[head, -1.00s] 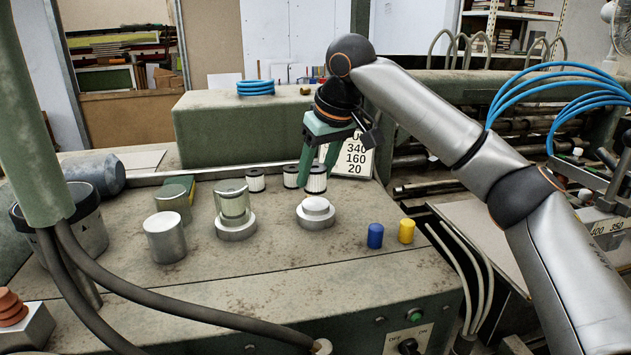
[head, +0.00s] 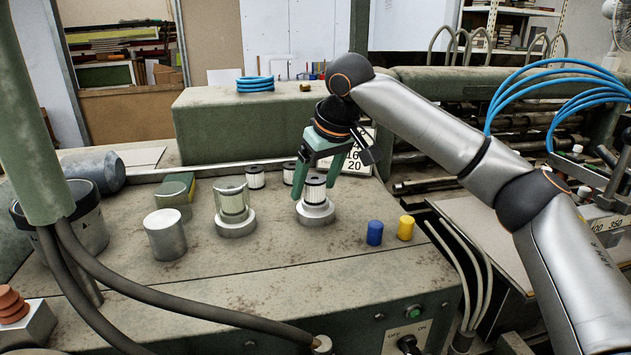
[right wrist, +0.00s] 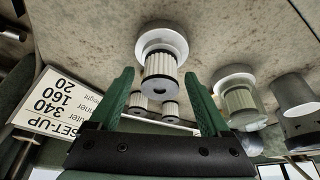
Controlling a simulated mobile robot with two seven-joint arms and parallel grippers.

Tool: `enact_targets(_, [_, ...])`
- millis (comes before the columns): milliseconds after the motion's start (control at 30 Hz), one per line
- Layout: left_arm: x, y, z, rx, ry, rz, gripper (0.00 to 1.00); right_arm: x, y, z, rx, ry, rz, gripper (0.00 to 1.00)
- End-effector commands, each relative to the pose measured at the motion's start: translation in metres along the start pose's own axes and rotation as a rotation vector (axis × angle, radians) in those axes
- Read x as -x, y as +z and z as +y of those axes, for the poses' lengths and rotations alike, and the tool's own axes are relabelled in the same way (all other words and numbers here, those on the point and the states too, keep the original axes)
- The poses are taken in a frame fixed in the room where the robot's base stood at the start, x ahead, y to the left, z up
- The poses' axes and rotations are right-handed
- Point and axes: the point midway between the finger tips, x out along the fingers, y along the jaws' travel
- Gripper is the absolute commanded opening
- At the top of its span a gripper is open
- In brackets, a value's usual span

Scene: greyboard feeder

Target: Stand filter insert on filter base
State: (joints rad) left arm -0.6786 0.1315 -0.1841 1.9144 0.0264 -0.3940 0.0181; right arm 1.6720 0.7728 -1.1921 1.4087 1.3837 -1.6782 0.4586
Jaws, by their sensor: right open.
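The filter insert (head: 315,190), a white pleated cylinder with a dark top, stands upright on the round pale filter base (head: 317,217) on the machine top. The right wrist view shows the same insert (right wrist: 162,68) centred on the base (right wrist: 160,36). My right gripper (head: 313,194) has its green fingers open on either side of the insert. In the right wrist view the fingertips (right wrist: 160,73) show gaps to the insert on both sides. My left gripper is not in view.
Two more inserts (head: 255,177) stand behind. To the left are a glass-bowled filter (head: 233,205) and a metal cup (head: 165,236). A blue cap (head: 375,233) and yellow cap (head: 406,229) stand to the right. A number card (head: 357,160) is behind the gripper.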

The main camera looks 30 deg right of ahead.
Motion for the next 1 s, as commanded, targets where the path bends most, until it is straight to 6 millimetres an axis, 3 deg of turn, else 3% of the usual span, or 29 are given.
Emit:
enact_targets(167, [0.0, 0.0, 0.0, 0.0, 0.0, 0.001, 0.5, 0.004, -0.002, 0.0, 0.0, 0.0, 0.002, 0.81])
enact_targets(267, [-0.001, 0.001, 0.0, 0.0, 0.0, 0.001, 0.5, 0.017, -0.002, -0.001, 0.0, -0.001, 0.003, 0.81])
enact_targets(700, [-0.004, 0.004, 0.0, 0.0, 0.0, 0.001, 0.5, 0.105, -0.001, -0.001, 0.001, -0.001, 0.002, 0.81])
enact_targets(1000, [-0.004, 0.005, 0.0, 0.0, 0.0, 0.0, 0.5, 0.123, -0.001, 0.0, 0.001, 0.0, 0.0, 0.81])
